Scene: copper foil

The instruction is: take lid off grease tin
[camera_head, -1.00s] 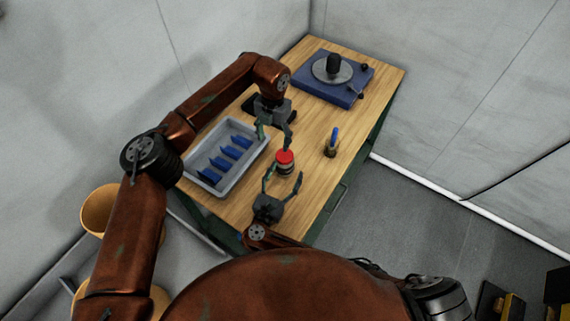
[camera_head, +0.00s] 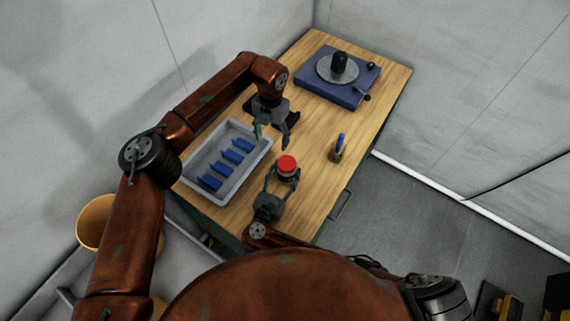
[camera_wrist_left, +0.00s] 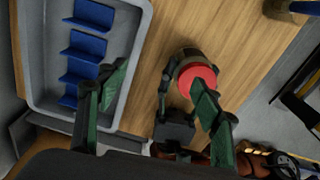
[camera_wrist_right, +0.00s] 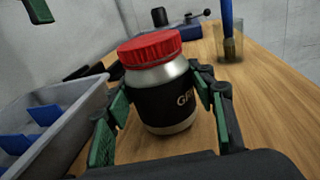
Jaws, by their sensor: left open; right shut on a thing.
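The grease tin (camera_wrist_right: 165,100) is a silver jar with a black label, upright on the wooden table. Its red lid (camera_wrist_right: 150,47) sits on top; the lid also shows in the head view (camera_head: 287,163) and in the left wrist view (camera_wrist_left: 197,80). My right gripper (camera_head: 282,183) is shut on the tin's body, one finger on each side below the lid. My left gripper (camera_head: 271,140) is open and empty, above the table and a little beyond the tin. In the left wrist view one of its fingers overlaps the lid's edge; I cannot tell any contact.
A grey tray (camera_head: 190,155) with several blue pieces (camera_head: 232,157) lies left of the tin. A small pot with a blue-handled brush (camera_head: 338,150) stands to the right. A blue turntable-like device (camera_head: 335,80) is at the back. Bare wood lies between.

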